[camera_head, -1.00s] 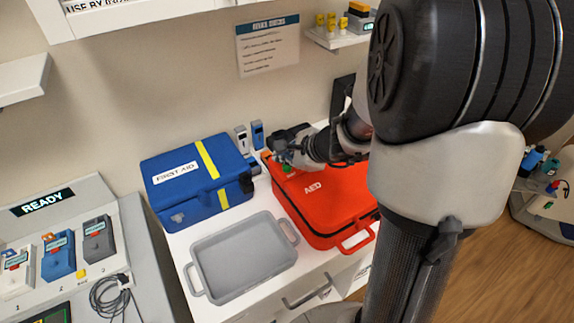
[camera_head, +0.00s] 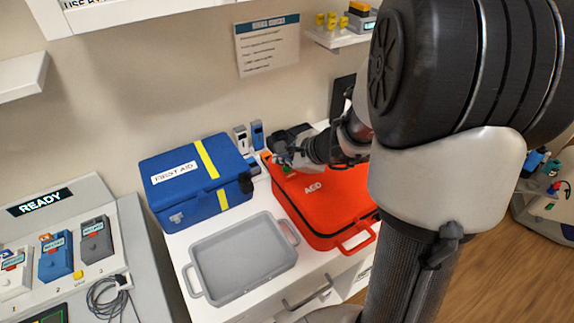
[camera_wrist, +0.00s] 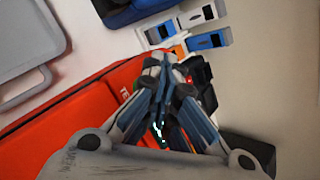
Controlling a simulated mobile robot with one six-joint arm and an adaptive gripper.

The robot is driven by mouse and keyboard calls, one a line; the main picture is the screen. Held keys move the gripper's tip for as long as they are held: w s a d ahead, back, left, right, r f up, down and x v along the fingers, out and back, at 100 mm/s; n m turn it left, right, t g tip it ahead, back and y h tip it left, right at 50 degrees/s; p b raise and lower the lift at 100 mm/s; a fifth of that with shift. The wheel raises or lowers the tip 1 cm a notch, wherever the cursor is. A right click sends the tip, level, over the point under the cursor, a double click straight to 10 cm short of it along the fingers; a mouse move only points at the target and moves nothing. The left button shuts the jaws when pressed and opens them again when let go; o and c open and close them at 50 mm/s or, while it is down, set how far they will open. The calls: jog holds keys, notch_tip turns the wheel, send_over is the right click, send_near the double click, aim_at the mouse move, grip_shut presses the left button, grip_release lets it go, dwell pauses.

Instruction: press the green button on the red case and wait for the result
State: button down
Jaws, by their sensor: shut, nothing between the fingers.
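The red case (camera_head: 325,208), marked AED, lies on the white counter. It also shows as a red surface in the wrist view (camera_wrist: 75,115). A small patch of the green button (camera_head: 286,169) shows at the case's far left corner, right under my fingertips; the rest is hidden. My gripper (camera_head: 282,158) is shut and empty, pointing down at that corner. In the wrist view my gripper's closed fingertips (camera_wrist: 166,58) are over the case's edge. I cannot tell whether they touch the button. No result is readable on the case.
A blue first aid box (camera_head: 197,190) stands left of the case. A grey tray (camera_head: 205,290) lies in front of it. Small white and blue devices (camera_head: 257,134) stand behind, near the wall. A panel with a READY display (camera_head: 40,202) is at the far left.

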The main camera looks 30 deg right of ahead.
aim_at(285, 169)
jog(key=shift+r+p, duration=0.65)
jog(key=shift+r, duration=0.2)
notch_tip(285, 169, up, 5)
jog(key=p, duration=0.4)
dwell(0.7)
